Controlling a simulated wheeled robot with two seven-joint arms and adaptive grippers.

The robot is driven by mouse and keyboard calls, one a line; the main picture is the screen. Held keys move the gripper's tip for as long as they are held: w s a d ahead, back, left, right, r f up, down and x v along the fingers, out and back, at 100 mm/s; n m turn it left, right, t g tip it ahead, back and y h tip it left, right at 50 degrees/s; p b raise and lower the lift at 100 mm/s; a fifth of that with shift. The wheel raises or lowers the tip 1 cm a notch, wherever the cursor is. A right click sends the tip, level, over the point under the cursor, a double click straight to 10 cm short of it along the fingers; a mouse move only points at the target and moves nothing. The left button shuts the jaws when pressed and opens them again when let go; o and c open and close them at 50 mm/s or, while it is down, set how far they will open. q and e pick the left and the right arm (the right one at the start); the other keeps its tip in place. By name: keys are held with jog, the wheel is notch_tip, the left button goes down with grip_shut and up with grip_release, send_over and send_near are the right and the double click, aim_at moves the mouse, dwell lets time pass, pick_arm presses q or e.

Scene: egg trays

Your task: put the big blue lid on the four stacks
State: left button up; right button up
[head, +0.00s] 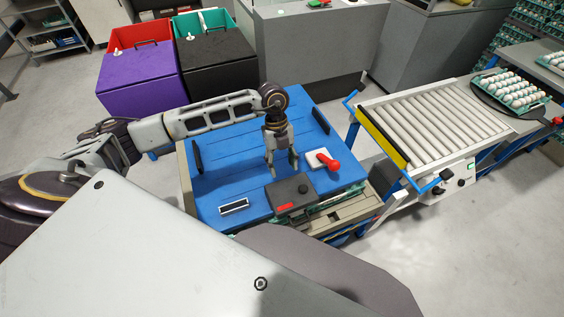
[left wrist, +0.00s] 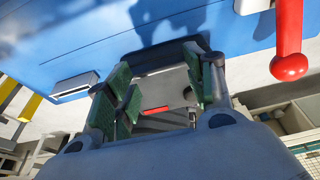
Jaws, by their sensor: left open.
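The big blue lid (head: 235,165) is a broad flat blue panel with black upright handles near its edges. It lies over a pale frame, with teal tray edges (head: 318,214) showing under its front edge; the stacks beneath are mostly hidden. My left gripper (head: 282,166) points down over the front middle of the lid, fingers apart and empty. In the left wrist view its green-padded fingers (left wrist: 158,88) stand apart, with the dark box (left wrist: 178,85) with a red label seen between them. I cannot tell whether the fingertips touch anything. My right gripper is not in view.
A red lever (head: 327,161) on a white plate stands just right of my left gripper. A roller conveyor (head: 435,120) is at the right, with an egg tray (head: 510,90) beyond. Purple (head: 140,82) and black (head: 218,65) bins stand behind. Open floor lies between.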

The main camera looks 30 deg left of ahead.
aim_at(283, 180)
pick_arm(q)
jog(key=shift+f+b, duration=0.5)
jog(key=shift+f, duration=0.7)
jog(key=shift+f+b, duration=0.7)
jog(key=shift+f, duration=0.1)
notch_tip(283, 180, down, 4)
jog(key=shift+r+b, duration=0.1)
jog(key=shift+b, duration=0.9)
jog(key=shift+a+f, duration=0.1)
jog(key=shift+f, duration=0.1)
jog(key=shift+s, duration=0.1)
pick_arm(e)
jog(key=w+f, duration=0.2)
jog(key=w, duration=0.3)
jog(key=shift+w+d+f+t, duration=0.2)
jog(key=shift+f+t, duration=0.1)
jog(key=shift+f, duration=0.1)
pick_arm(q)
jog(key=shift+s+d+r, duration=0.1)
jog(key=shift+s+d, duration=0.25)
jog(key=shift+d, duration=0.2)
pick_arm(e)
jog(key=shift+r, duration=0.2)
pick_arm(q)
jog(key=shift+w+a, duration=0.1)
